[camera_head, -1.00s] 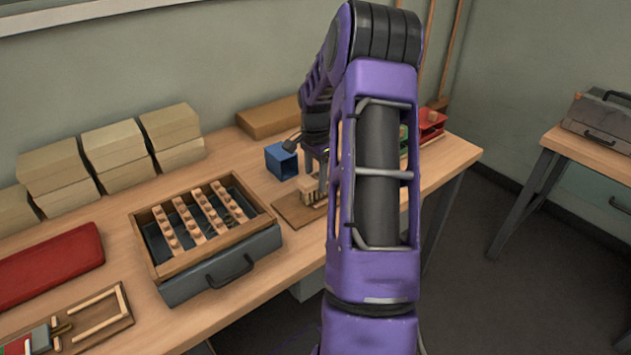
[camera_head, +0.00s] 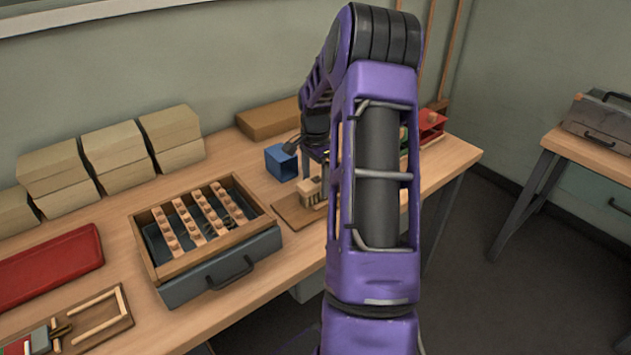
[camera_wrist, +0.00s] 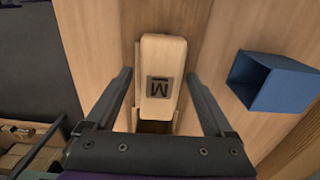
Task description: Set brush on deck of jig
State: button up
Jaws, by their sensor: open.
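The brush (camera_wrist: 163,60) shows in the wrist view as a pale wooden block with a dark square label marked M. In the head view the brush (camera_head: 312,193) is a small tan block on the brown wooden board of the jig (camera_head: 287,211). My gripper (camera_wrist: 160,75) is open, with one finger on each side of the brush and a gap at both sides. The brush appears to rest on the jig; how it is seated underneath is hidden. My arm covers the right part of the jig in the head view.
A blue open box (camera_wrist: 273,83) stands close to the right finger in the wrist view. A drawer-like tray (camera_head: 215,262) with rows of wooden pieces lies left of the jig. A red bin (camera_head: 430,125) stands farther right. Stacked pale boxes (camera_head: 120,150) line the wall.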

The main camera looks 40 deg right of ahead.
aim_at(315, 180)
notch_tip(315, 180, up, 12)
jog(key=p, duration=0.1)
jog(key=shift+f, duration=0.15)
dwell(0.5)
